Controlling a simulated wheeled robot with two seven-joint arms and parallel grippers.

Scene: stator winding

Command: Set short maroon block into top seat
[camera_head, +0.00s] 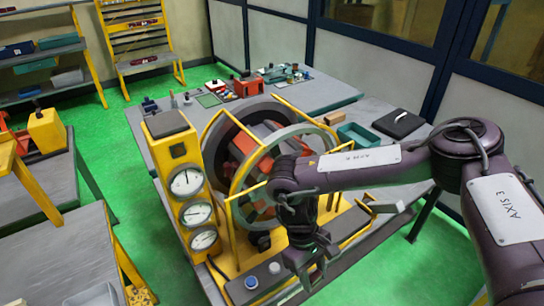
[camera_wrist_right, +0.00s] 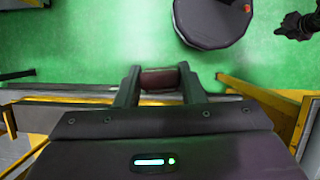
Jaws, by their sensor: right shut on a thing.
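My right gripper (camera_head: 314,278) hangs in front of the yellow-framed winding machine, low at its front right. In the right wrist view its fingers (camera_wrist_right: 160,82) are shut on a short maroon block (camera_wrist_right: 160,78), held crosswise between the tips. The block cannot be made out in the head view. The large grey ring (camera_head: 222,130) of the stator stands upright in the yellow frame, with red-orange blocks (camera_head: 243,143) inside it. My right forearm covers part of the ring, and I cannot clearly pick out the top seat. A dark shape at the wrist view's upper right may be my left gripper.
A gauge box (camera_head: 187,185) with three dials stands left of the ring. The table behind holds a green tray (camera_head: 359,136), a black case (camera_head: 398,123) and a brown block (camera_head: 334,118). Yellow frame bars surround the ring. Green floor (camera_head: 380,262) is open at the front right.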

